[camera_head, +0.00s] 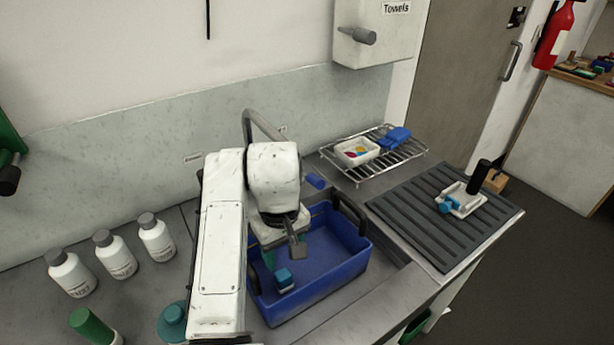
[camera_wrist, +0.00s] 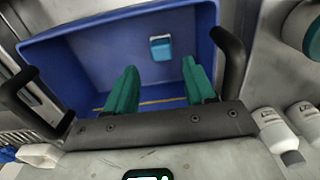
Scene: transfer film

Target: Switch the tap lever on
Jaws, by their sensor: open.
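The curved grey tap spout (camera_head: 262,122) rises behind my arm in the head view; its base is hidden by the arm. A small blue cylinder (camera_head: 315,181) shows just right of my arm, near the tap; it may be the lever, but I cannot tell which way it is set. My gripper (camera_wrist: 160,88) has its two teal fingers apart with nothing between them. It points down over the blue tub, in front of the tap. The tap does not show clearly in the wrist view.
The blue tub (camera_head: 355,255) with dark handles holds a light-blue block (camera_wrist: 160,47). A wire rack (camera_head: 405,160) and a ribbed mat (camera_head: 400,225) lie to the right. White bottles (camera_head: 115,255) stand left. A towel dispenser (camera_head: 378,30) hangs on the wall.

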